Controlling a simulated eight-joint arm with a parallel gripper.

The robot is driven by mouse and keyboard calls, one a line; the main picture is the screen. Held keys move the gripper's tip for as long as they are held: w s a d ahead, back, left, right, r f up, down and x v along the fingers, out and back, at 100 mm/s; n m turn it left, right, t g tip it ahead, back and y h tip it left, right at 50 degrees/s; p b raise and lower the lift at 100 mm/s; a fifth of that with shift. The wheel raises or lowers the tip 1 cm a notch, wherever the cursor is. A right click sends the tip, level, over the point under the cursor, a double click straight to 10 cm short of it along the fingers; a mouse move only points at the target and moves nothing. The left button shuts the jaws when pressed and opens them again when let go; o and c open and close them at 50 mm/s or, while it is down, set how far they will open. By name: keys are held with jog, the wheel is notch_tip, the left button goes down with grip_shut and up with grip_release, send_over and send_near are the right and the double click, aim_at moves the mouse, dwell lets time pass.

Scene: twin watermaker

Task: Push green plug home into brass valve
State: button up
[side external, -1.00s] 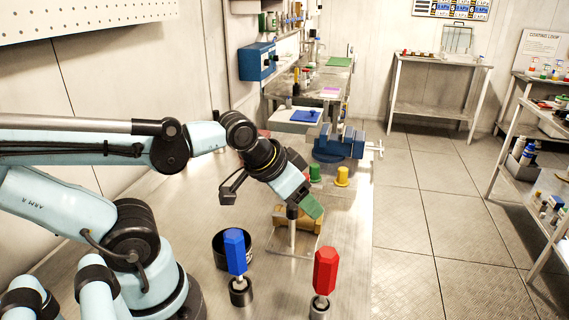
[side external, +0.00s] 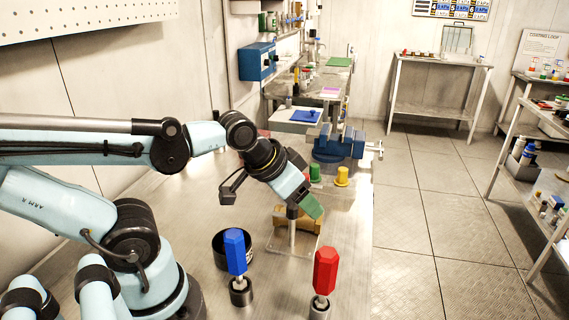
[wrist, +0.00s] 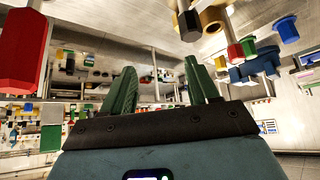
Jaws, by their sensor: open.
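A green plug (side external: 315,172) stands upright beside a yellow plug, behind my gripper in the side view. A green piece that may be this plug shows at the right of the tilted wrist view (wrist: 247,47). The brass valve (side external: 281,216) sits on a clear plate, partly hidden by my gripper. My gripper (side external: 314,210) points down and right, with its green fingers in front of and over the valve in this view. In the wrist view the fingers (wrist: 160,78) stand apart with nothing between them. I cannot tell whether they touch the valve.
A blue hex handle (side external: 236,252) and a red hex handle (side external: 326,272) stand upright in front. A dark round bowl (side external: 224,250) is beside the blue one. The yellow plug (side external: 342,176) and a blue vise (side external: 338,146) are behind. The bench's right edge is close.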

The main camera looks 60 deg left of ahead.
jog(key=w+a+r+g, duration=0.2)
jog(key=w+a+r, duration=0.1)
jog(key=w+r, duration=0.15)
jog(key=g, duration=0.5)
send_over(315, 165)
notch_tip(315, 165, down, 3)
notch_tip(315, 165, down, 6)
jog(key=shift+w+a+f, duration=0.1)
jog(key=shift+w+a, duration=0.05)
jog(key=shift+s+f, duration=0.2)
jog(key=shift+f, duration=2.5)
grip_shut()
